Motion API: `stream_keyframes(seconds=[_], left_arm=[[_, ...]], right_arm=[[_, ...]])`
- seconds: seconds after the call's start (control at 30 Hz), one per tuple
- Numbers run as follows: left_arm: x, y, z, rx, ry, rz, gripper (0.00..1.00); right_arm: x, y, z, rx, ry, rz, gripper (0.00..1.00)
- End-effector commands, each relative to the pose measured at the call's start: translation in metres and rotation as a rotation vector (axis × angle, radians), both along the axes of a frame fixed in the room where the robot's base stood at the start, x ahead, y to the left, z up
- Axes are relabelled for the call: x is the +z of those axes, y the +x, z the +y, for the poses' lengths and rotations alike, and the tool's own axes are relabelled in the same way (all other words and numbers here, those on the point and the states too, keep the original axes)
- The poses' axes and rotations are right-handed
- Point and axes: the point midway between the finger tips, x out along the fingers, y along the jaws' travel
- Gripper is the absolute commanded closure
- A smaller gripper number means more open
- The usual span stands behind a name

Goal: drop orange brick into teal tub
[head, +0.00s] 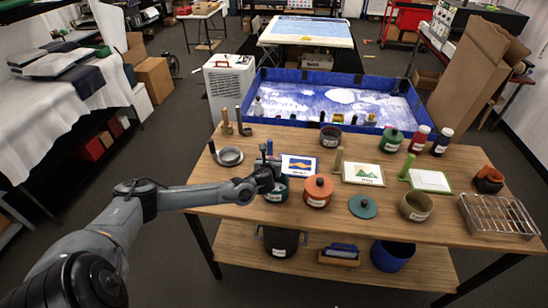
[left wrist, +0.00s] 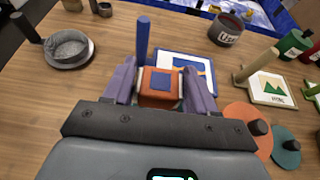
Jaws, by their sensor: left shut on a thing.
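My left gripper (head: 267,172) is shut on the orange brick (left wrist: 160,84), which has a blue square on its top face. The brick sits between the two purple-grey fingers in the left wrist view. In the head view the gripper hides the brick. The teal tub (head: 285,190), with a white label, stands on the wooden table right below and beside the gripper. The gripper covers part of its opening. In the left wrist view the tub is hidden. My right gripper is not in view.
An orange lidded pot (head: 318,191) stands close right of the tub. A teal lid (head: 363,207) lies further right. A blue upright peg (left wrist: 143,38) rises just beyond the brick. A picture card (head: 299,166) lies behind, and a grey round dish (head: 230,156) is left.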

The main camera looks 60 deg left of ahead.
Motion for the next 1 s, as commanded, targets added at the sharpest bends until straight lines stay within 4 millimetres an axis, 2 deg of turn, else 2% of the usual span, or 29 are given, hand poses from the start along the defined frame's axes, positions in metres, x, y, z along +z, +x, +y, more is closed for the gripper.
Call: stream_keyframes(seconds=[0.03, 0.4, 0.8, 0.83, 1.0], left_arm=[[-0.009, 0.0, 0.0, 0.0, -0.001, 0.001, 0.72], [-0.043, 0.0, 0.0, -0.001, 0.0, 0.0, 0.72], [-0.047, 0.0, 0.0, -0.001, 0.0, 0.0, 0.72], [-0.047, 0.0, 0.0, -0.001, 0.0, 0.0, 0.4], [-0.047, 0.0, 0.0, -0.001, 0.0, 0.0, 0.14]], right_arm=[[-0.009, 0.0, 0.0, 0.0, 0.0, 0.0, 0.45], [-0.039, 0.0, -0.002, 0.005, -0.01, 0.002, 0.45], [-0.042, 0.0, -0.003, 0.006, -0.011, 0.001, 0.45], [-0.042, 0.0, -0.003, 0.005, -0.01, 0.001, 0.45], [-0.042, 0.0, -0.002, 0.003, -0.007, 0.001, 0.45]])
